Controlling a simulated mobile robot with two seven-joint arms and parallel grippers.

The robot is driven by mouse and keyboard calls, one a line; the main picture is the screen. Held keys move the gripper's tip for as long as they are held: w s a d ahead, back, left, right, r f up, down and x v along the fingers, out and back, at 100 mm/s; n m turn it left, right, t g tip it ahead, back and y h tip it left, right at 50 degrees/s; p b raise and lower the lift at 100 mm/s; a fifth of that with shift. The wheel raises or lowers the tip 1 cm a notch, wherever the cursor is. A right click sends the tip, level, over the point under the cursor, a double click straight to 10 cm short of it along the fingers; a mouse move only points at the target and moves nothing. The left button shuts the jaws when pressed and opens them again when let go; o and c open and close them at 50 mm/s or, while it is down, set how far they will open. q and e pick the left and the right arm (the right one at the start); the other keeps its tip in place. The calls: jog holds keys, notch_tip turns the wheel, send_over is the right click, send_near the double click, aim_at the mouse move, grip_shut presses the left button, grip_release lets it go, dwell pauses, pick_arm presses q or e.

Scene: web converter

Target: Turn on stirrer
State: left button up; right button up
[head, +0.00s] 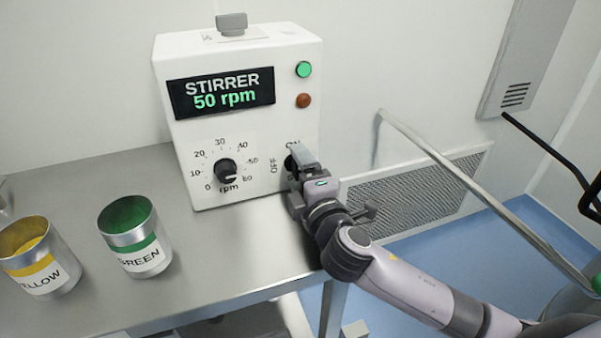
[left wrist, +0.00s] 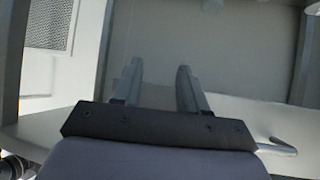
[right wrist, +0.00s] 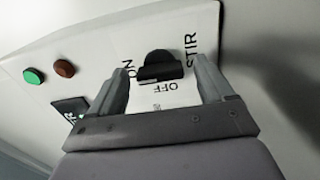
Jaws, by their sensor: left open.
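The white stirrer box (head: 240,130) stands on the steel bench, its display (head: 222,94) reading "STIRRER 50 rpm". A black ON/OFF switch knob (right wrist: 160,66) on its front shows in the right wrist view; in the head view my gripper mostly hides it. My right gripper (head: 302,170) is at the box's lower right front. In the right wrist view its fingers (right wrist: 163,80) are apart, one on each side of the knob, with gaps visible. My left gripper (left wrist: 158,85) is open and empty, away from the box.
A green lamp (head: 303,69) looks bright above a dull red-brown one (head: 303,101). The rpm dial (head: 226,171) is left of the switch. A green can (head: 134,237) and a yellow can (head: 38,257) stand on the bench (head: 205,268). A metal rail (head: 440,160) slopes at the right.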

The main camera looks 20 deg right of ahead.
jog(key=shift+s, duration=0.1)
jog(key=shift+s+d+b, duration=0.15)
jog(key=shift+s+b, duration=0.2)
jog(key=shift+s, duration=3.15)
